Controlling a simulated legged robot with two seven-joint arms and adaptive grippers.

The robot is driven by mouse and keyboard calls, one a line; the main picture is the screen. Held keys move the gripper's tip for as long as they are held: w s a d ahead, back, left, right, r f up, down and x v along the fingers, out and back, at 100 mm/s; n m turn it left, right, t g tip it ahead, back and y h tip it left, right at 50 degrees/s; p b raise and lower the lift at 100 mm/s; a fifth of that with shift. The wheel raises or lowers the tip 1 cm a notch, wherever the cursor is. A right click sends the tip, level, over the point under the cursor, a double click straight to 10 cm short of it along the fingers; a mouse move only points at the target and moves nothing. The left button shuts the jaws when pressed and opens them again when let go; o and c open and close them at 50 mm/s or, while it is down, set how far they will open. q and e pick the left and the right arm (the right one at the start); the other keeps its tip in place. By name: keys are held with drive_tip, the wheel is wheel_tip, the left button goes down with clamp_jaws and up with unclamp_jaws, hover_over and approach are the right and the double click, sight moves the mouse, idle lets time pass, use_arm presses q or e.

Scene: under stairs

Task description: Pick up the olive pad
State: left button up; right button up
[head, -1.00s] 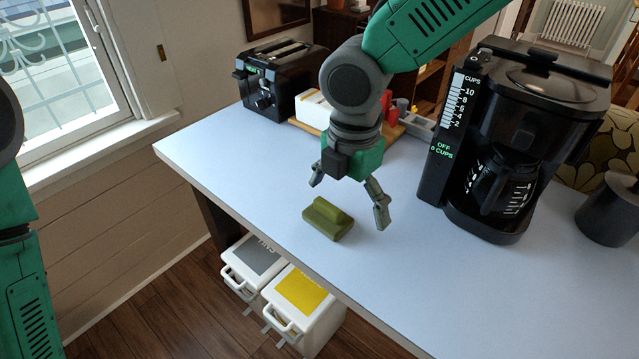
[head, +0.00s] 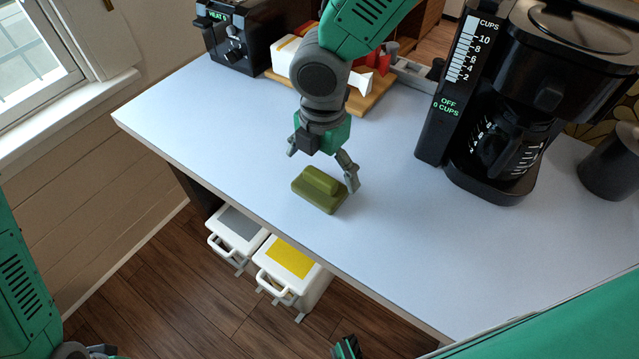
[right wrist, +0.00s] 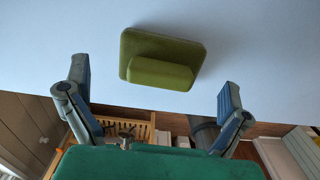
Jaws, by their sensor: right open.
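The olive pad (head: 318,190), a flat block with a raised rounded grip, lies on the pale blue counter (head: 226,138) near its front edge. My right gripper (head: 322,165) is open and empty, pointing down just behind and above the pad. In the right wrist view the pad (right wrist: 162,60) shows whole between and beyond the spread fingers (right wrist: 154,78), touching neither. Part of my left gripper (head: 85,351) shows at the lower left edge of the head view, mostly cut off.
A black coffee maker (head: 540,75) stands to the right, with a dark grey canister (head: 610,165) beside it. A black toaster (head: 240,40) and a wooden board (head: 372,100) with items are behind. White lidded bins (head: 290,262) stand below the counter edge. Counter around the pad is clear.

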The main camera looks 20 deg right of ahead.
sight(320, 186)
drive_tip(key=f, duration=0.3)
drive_tip(key=shift+s+a+f, duration=0.35)
drive_tip(key=shift+s, duration=0.05)
drive_tip(key=shift+w+f, duration=0.15)
drive_tip(key=shift+f, duration=0.4)
drive_tip(key=shift+d+r, duration=0.1)
drive_tip(key=c, duration=1)
wheel_tip(320, 186, up, 10)
